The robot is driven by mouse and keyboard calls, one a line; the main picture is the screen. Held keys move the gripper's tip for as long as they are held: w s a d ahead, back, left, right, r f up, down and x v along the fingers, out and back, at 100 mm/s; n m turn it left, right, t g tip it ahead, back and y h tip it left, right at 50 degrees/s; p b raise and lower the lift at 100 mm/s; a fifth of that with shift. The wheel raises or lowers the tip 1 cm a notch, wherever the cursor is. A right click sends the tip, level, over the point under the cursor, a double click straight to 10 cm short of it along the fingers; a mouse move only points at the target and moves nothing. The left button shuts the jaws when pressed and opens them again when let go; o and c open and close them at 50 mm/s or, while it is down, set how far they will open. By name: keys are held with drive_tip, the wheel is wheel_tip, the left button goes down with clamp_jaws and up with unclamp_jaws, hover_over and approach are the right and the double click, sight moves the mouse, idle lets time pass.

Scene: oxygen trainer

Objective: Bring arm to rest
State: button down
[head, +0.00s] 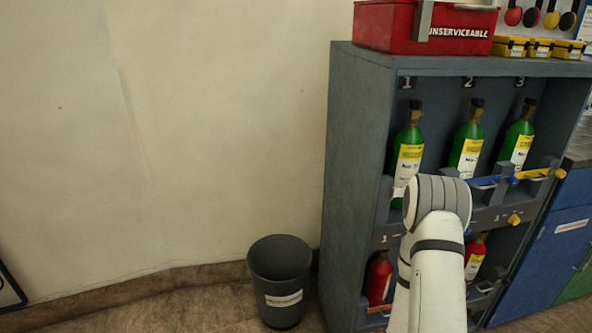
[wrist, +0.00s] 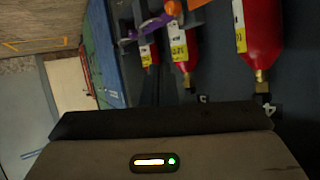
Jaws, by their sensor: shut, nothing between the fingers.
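My arm (head: 437,250) rises in front of the grey rack in the head view, its rounded joint near the rack's middle. My gripper is hidden there. In the wrist view my gripper (wrist: 162,121) shows as a dark bar across the lower part, above a casing with a lit display. It is shut and holds nothing. Red bottles with yellow labels hang upside down in this view, the nearest red bottle (wrist: 259,45) at upper right. The gripper looks apart from them.
The grey rack (head: 352,150) holds green bottles (head: 467,146) above and red bottles (head: 378,281) below. A red UNSERVICEABLE box (head: 388,27) and yellow boxes (head: 510,46) sit on top. A dark bin (head: 280,283) stands left. Blue cabinets (head: 548,258) are right. The left floor is clear.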

drive_tip(key=w+a+r+n+g+y+p, duration=0.15)
drive_tip(key=a+r+y+p, duration=0.4)
drive_tip(key=r, duration=0.95)
drive_tip(key=a+r+n+g+y+p, duration=0.1)
drive_tip(key=a+r+n+y+p, duration=0.15)
drive_tip(key=a+r+p, duration=0.8)
drive_tip(key=s+a+r+n+g+p, duration=0.1)
drive_tip(key=s+r+n+g+p, duration=0.1)
drive_tip(key=s+r, duration=0.7)
drive_tip(key=s+a+r+n+g+p, duration=0.2)
drive_tip(key=s+r, duration=0.7)
drive_tip(key=r, duration=0.7)
drive_tip(key=shift+r+n+g+y+p, duration=0.25)
drive_tip(key=shift+n+g+y+p, duration=0.15)
drive_tip(key=shift+n, duration=0.3)
